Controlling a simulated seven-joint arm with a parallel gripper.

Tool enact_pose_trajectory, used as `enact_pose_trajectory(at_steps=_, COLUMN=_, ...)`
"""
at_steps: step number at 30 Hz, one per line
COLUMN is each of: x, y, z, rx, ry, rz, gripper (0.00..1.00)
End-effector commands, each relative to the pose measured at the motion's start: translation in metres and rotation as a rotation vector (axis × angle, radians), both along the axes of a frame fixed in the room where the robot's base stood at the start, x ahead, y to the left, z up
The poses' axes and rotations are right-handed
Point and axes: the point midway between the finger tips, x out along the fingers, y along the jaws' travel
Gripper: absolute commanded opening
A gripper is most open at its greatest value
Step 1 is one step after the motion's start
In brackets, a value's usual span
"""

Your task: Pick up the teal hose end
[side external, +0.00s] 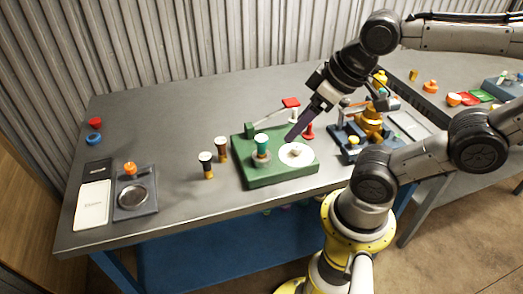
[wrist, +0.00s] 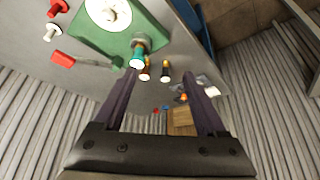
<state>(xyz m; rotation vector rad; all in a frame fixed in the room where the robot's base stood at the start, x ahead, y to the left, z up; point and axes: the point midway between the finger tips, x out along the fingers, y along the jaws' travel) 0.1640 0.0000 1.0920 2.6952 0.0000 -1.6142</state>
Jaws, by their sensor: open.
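The teal hose end (side external: 261,143) stands upright on the green board (side external: 250,180), at a grey round seat, with a pale top. It also shows in the wrist view (wrist: 137,55), near the tip of the left finger. My gripper (side external: 290,138) is tilted above the board, to the right of the teal hose end and close to the white disc (side external: 303,161). In the wrist view my gripper (wrist: 161,73) has its two dark fingers wide apart with nothing held between them. The exact gap from finger to hose end cannot be told.
Two hose ends with dark bodies (side external: 206,163) and brown bodies (side external: 221,149) stand left of the board. A red-handled lever (side external: 290,103) rises at the board's back. A blue fixture with a brass fitting (side external: 369,125) stands to the right. The table's left-middle is clear.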

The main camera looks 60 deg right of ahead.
Motion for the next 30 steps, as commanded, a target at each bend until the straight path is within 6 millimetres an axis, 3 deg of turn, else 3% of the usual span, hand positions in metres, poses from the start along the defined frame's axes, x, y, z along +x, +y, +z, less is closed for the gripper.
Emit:
enact_pose_trajectory(at_steps=10, x=0.0, y=0.0, z=0.0, rx=0.012, ry=0.002, rz=-0.023, gripper=0.77)
enact_pose_trajectory(at_steps=16, x=0.003, y=0.0, z=0.013, rx=0.142, ry=0.03, rz=-0.276, gripper=0.77)
enact_pose_trajectory(at_steps=23, x=0.052, y=-0.014, z=0.031, rx=0.315, ry=0.205, rz=-0.838, gripper=0.77)
enact_pose_trajectory(at_steps=27, x=0.087, y=-0.029, z=0.023, rx=0.342, ry=0.309, rz=-1.104, gripper=0.77)
enact_pose_trajectory(at_steps=30, x=0.105, y=-0.039, z=0.013, rx=0.333, ry=0.362, rz=-1.189, gripper=0.77)
